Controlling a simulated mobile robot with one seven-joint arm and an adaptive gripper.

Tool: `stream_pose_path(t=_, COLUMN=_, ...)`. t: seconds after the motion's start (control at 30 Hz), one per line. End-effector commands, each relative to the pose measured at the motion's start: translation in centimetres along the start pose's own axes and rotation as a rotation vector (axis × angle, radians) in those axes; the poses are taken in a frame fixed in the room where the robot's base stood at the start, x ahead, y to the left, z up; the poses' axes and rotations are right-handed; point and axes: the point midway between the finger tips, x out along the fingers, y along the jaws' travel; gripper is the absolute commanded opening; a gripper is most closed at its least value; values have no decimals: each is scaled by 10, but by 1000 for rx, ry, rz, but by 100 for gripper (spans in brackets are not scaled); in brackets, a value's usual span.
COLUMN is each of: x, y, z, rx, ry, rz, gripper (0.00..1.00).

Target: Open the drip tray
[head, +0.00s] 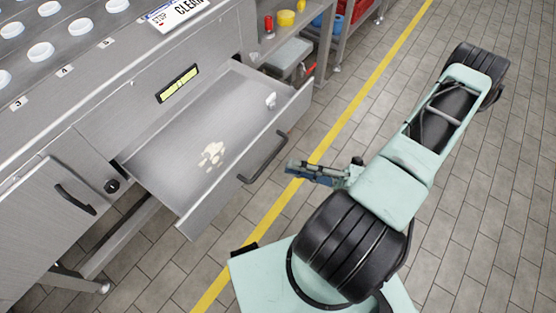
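The drip tray (176,178) is a grey metal drawer. It is pulled well out from the front of the steel machine (75,125). A pale spill (211,155) and a small whitish lump (271,100) lie on its floor. Its dark bar handle (262,158) is on the outer front face. My gripper (292,169) is just to the right of the handle, with a small gap seen between them in the picture. The gripper is seen from above and side-on, so its finger opening does not show clearly. Nothing is visible in it.
A cabinet door with a dark handle (75,199) and a black knob (112,186) are left of the tray. A bench with a yellow tub (286,18) stands behind. A yellow floor line (340,133) runs past on clear tiled floor.

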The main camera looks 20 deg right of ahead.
Motion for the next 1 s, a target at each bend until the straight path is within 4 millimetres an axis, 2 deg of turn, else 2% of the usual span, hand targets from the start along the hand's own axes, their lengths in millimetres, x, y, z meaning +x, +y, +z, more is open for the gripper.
stream_pose_path(t=0.1, x=-23, y=0, z=0, rx=-1, ry=-1, rz=-2, gripper=16)
stream_pose_path(t=0.3, x=-44, y=0, z=0, rx=0, ry=-1, rz=-1, gripper=16)
stream_pose_path(t=1.0, x=-47, y=2, z=-3, rx=-13, ry=29, rz=-10, gripper=16)
